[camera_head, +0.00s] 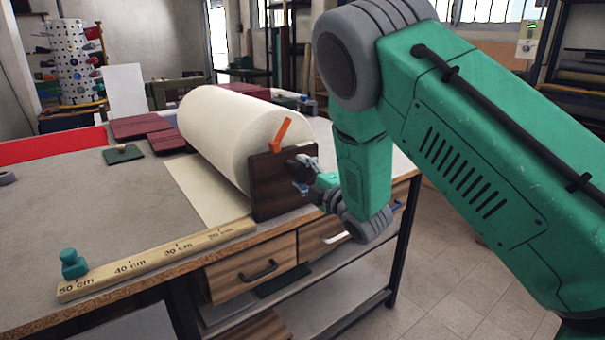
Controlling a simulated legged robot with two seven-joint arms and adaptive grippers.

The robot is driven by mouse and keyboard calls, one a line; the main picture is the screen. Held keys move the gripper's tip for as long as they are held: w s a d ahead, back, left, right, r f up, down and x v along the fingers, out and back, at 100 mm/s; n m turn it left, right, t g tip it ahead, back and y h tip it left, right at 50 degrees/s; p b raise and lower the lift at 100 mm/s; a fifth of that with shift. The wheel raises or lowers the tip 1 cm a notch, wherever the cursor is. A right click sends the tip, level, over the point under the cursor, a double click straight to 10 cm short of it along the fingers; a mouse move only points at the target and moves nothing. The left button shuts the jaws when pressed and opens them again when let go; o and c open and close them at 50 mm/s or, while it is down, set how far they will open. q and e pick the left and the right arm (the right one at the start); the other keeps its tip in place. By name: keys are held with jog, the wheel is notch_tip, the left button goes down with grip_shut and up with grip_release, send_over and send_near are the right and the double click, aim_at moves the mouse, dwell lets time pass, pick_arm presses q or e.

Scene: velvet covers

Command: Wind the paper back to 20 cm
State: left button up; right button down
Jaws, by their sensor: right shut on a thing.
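A large roll of cream paper (215,125) lies on the table behind a dark wooden end plate (265,188). A flat strip of paper (205,190) runs from under the roll to the left; the front end of its free edge is close to the 20 cm label. A wooden ruler (145,262) along the table's front edge reads 50 to 20 cm from left to right. An orange lever (281,136) tilts at the plate's top. My right gripper (303,180) is at the plate's right side, shut on what looks like the crank, mostly hidden. My left gripper is out of view.
A teal knob (73,264) stands at the ruler's 50 cm end. A green pad (123,154), dark red covers (140,126) and red cloth (50,147) lie farther back. Drawers (250,268) sit under the front edge.

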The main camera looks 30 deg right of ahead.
jog(key=shift+w+r, duration=0.15)
jog(key=shift+r, duration=0.1)
jog(key=c, duration=0.9)
grip_release()
jog(key=shift+o, duration=0.8)
jog(key=shift+w+f, duration=0.25)
jog(key=shift+f, duration=0.05)
jog(key=s+d+f, duration=0.1)
jog(key=s, duration=1.1)
jog(key=shift+f, duration=0.15)
jog(key=shift+d, duration=0.1)
